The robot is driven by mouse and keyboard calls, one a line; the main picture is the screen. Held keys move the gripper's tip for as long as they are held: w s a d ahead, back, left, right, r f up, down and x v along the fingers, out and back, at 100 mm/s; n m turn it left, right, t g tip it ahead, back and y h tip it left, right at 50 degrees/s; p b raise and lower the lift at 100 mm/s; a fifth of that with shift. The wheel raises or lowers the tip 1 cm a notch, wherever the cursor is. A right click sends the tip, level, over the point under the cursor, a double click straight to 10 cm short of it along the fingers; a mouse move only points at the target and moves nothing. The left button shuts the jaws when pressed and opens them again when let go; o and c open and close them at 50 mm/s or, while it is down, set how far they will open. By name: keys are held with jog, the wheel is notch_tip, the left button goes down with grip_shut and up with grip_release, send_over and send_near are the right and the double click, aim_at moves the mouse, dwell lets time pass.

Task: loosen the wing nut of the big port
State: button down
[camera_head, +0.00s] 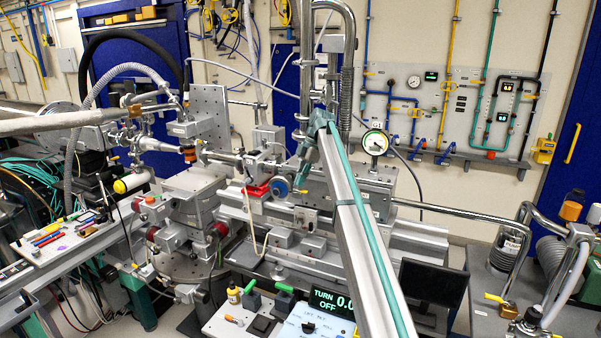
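A long silver beam with a teal strip (358,220), which looks like part of my arm, rises from the bottom edge to the middle. A teal joint-like piece (320,122) is at its upper end, and a darker teal piece (306,160) slants down from there. My gripper's fingers cannot be made out there. A round blue-rimmed fitting (280,187), possibly the big port, sits just below and left of this piece. A small brass-coloured part (299,191) shows beside it. It is too small to tell whether this is the wing nut, or whether anything touches it.
Metal stages and tubing (190,190) crowd the left and middle. A dark monitor (432,284) is right of the beam. Pipes and a brass valve (507,309) stand at right. A gauge panel (445,108) covers the back wall.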

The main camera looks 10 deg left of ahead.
jog(key=shift+r+n+h+p, duration=0.1)
jog(key=shift+n+h+p, duration=0.2)
jog(key=shift+n+p, duration=0.7)
jog(key=shift+p, duration=0.45)
jog(key=shift+f, duration=0.3)
jog(key=c, duration=1.4)
grip_release()
jog(key=shift+g, duration=0.3)
jog(key=shift+o, duration=0.2)
jog(key=shift+r, duration=0.1)
jog(key=shift+f+m+b, duration=0.2)
jog(key=shift+m+b, duration=0.2)
jog(key=shift+b, duration=0.55)
